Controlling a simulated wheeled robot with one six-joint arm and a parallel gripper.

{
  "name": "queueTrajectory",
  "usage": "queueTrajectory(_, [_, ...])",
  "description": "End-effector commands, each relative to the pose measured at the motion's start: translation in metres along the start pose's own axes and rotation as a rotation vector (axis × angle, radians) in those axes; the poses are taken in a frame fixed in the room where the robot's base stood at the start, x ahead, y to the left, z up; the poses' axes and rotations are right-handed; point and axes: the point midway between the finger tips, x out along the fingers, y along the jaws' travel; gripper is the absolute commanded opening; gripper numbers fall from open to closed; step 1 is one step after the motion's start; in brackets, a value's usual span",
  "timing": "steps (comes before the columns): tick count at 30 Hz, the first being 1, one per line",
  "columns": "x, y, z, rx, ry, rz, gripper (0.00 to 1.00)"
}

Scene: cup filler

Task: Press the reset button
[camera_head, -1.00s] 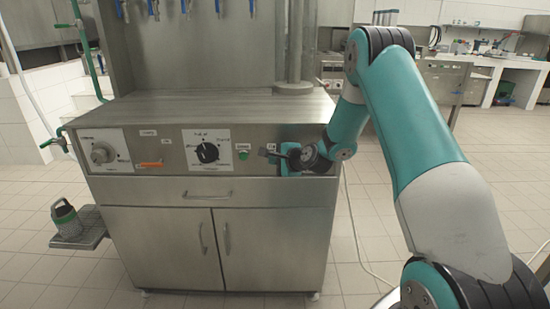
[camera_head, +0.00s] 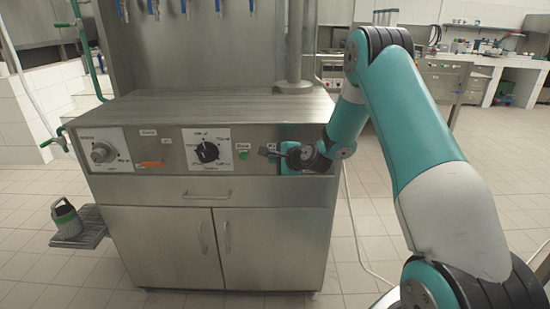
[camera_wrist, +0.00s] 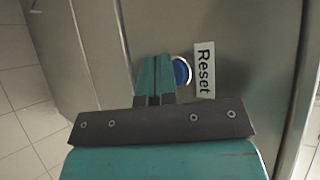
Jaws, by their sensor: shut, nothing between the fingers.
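The reset button (camera_wrist: 181,72) is a round blue button in a pale ring on the steel front panel, in the wrist view. A white label reading "Reset" (camera_wrist: 204,70) is just right of it. My gripper (camera_wrist: 155,60) is shut and empty, its fingertips just left of the button and partly covering its left edge. I cannot tell whether the fingertips touch the panel. In the head view my gripper (camera_head: 264,151) is in front of the right part of the panel, and the blue button is hidden there.
The steel cabinet (camera_head: 190,192) carries a green button (camera_head: 243,155) left of my gripper, a black dial (camera_head: 207,152), an orange switch (camera_head: 152,164) and a second knob (camera_head: 101,153). The floor in front is clear.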

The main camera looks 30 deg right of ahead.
Motion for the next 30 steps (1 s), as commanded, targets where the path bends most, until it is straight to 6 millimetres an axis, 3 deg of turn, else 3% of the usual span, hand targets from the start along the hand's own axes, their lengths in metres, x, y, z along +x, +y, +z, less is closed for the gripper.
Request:
queueTrajectory(17, [-0.010, 0.007, 0.007, 0.000, 0.000, 0.000, 0.00])
queueTrajectory(30, [-0.040, 0.030, 0.029, 0.001, 0.000, 0.001, 0.00])
